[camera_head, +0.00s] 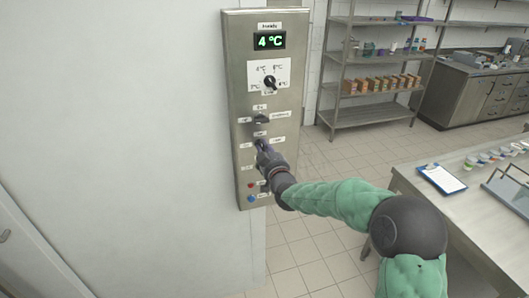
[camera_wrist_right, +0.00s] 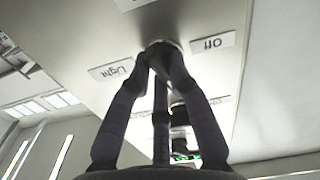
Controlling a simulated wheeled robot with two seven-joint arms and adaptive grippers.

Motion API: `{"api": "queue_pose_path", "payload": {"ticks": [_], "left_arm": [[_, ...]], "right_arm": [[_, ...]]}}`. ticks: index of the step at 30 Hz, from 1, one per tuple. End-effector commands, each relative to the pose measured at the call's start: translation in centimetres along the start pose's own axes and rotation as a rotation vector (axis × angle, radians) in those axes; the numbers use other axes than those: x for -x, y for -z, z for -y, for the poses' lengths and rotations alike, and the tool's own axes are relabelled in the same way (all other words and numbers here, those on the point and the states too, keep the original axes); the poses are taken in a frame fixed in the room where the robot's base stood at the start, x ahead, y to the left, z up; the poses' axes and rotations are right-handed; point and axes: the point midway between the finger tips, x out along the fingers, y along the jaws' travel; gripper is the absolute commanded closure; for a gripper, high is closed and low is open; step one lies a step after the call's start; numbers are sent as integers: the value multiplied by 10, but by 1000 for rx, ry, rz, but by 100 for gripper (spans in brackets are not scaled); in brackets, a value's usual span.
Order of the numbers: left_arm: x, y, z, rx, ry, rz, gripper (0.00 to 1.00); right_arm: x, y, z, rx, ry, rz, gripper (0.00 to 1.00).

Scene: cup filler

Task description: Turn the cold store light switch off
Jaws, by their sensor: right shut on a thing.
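A steel control panel (camera_head: 236,100) is mounted on the pale wall in the head view. My right gripper (camera_head: 262,145) is at a switch in its lower half, and hides most of it. In the right wrist view my right gripper (camera_wrist_right: 162,58) is shut on the dark light switch (camera_wrist_right: 164,45). A label reading "Light" (camera_wrist_right: 110,71) and one reading "Off" (camera_wrist_right: 212,43) sit on either side of it, upside down. The switch's exact position is hidden by the fingers. My left gripper is not in view.
Above the switch are another dark switch (camera_head: 261,119), a dial (camera_head: 269,82) and a display (camera_head: 269,40) reading 4 °C. Red (camera_head: 250,185) and blue (camera_head: 251,198) buttons are below. A table (camera_head: 412,185) with a clipboard (camera_head: 441,178) stands right; shelves (camera_head: 370,115) stand behind.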

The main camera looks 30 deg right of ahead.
Motion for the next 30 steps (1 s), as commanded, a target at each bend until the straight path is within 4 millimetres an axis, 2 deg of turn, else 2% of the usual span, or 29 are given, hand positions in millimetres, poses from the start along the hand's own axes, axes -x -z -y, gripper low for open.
{"api": "queue_pose_path", "payload": {"ticks": [3, 12, 30], "left_arm": [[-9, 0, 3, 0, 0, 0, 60], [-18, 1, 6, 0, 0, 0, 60], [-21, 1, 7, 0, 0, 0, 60]], "right_arm": [[0, -2, 1, 108, 1, 0, 100], [0, 0, 1, 392, 2, 1, 100], [0, 3, 2, 958, 2, 1, 100]]}}
